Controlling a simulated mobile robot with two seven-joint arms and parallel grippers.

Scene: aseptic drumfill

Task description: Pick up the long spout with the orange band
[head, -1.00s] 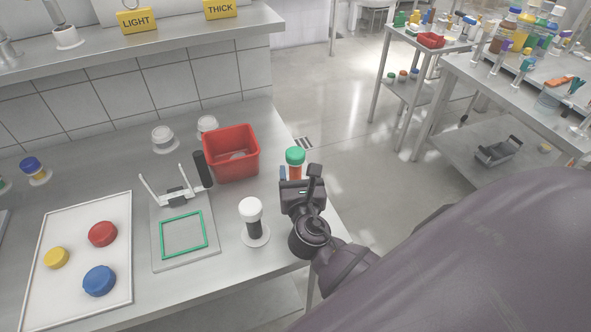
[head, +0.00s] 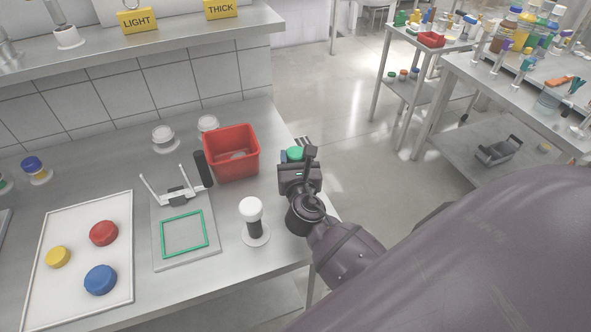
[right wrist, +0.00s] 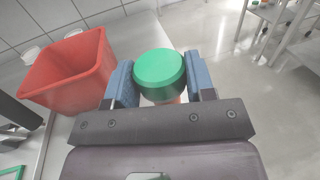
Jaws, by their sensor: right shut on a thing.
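The spout with the green cap (head: 293,153) stands near the right edge of the bench. In the right wrist view its green cap (right wrist: 160,72) is large, with a bit of orange just below it. My right gripper (head: 294,163) is at this spout and shut on it, with a blue pad (right wrist: 122,84) on each side just below the cap. The gripper hides most of the spout's body and its foot. My left gripper is in neither view.
A red bin (head: 232,172) stands just left of the gripper. A white-topped spout with a black band (head: 253,226) stands nearer, on a round base. A grey board with a green frame (head: 184,233) and a white tray (head: 75,305) with coloured caps lie further left.

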